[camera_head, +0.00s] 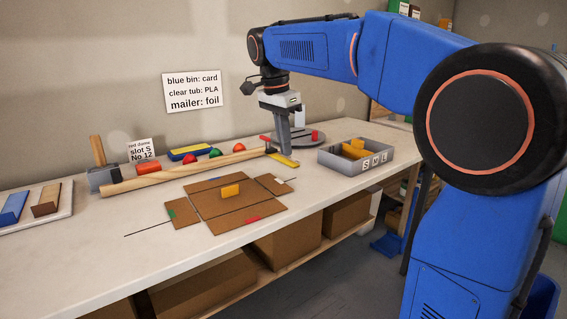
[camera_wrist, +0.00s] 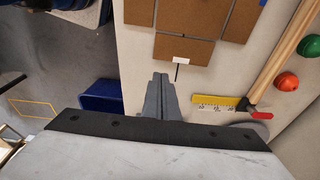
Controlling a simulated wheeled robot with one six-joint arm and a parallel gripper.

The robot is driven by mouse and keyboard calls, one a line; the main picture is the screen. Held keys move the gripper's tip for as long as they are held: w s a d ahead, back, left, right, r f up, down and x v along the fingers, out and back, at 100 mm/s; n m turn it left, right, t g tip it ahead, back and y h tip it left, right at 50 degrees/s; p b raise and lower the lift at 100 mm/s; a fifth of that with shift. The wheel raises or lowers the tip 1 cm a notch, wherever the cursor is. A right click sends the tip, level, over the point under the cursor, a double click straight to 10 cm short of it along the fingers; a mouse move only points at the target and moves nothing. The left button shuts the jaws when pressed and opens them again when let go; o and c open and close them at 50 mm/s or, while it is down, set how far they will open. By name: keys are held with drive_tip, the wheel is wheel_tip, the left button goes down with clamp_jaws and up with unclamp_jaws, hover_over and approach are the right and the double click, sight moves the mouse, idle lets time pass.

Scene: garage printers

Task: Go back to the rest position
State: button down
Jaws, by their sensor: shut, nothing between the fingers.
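My gripper (camera_head: 286,143) hangs from my blue arm above the back right of the workbench (camera_head: 92,251), pointing down. Its fingers (camera_wrist: 160,98) are together with nothing between them, as the wrist view shows.
A grey S-M-L tray (camera_head: 340,164) holding yellow pieces stands right of my gripper. A flat cardboard cutout (camera_head: 211,208) with a yellow block (camera_head: 230,191) lies in front. A long wooden rod (camera_head: 190,168), coloured domes and a hammer-like tool (camera_head: 101,170) are left. Boxes sit below.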

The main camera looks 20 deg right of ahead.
drive_tip(key=shift+r, duration=2.25)
drive_tip(key=s+d+f+n+t+y, duration=0.1)
drive_tip(key=s+d+f+n, duration=0.1)
drive_tip(key=s+f+n, duration=0.45)
drive_tip(key=s+d+f+n+t, duration=0.15)
drive_tip(key=s+f, duration=0.25)
drive_tip(key=s, duration=0.6)
drive_tip(key=s+f+n+t+y, duration=0.1)
drive_tip(key=s+f+n, duration=0.6)
drive_tip(key=s+f, duration=0.6)
wheel_tip(320, 180, down, 4)
drive_tip(key=shift+s+f+t, duration=0.1)
drive_tip(key=shift+s+t, duration=0.25)
drive_tip(key=shift+s, duration=0.05)
